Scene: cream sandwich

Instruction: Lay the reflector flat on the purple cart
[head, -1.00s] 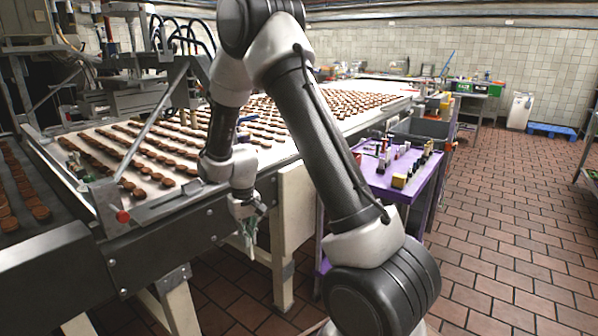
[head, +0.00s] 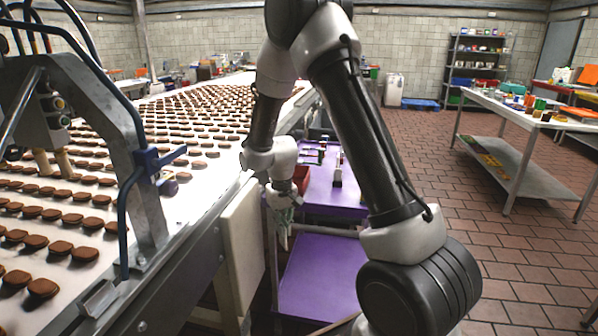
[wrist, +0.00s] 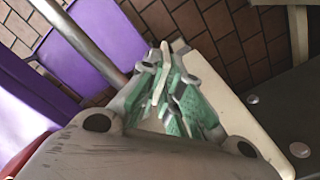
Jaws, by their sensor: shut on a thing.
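My gripper (head: 284,222) points down beside the near left side of the purple cart (head: 318,277), between it and the conveyor. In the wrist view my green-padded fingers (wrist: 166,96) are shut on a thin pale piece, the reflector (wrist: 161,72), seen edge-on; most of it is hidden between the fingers. The cart has a purple upper shelf with a few small items and a bare lower shelf. My arm hides part of the upper shelf. Purple cart surfaces also show at the left of the wrist view (wrist: 108,38).
The conveyor (head: 205,235) with rows of brown biscuits runs close along the left. A red bin (head: 301,178) stands on the cart beside my wrist. A table with small goods (head: 530,117) stands at the right. The tiled floor between is clear.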

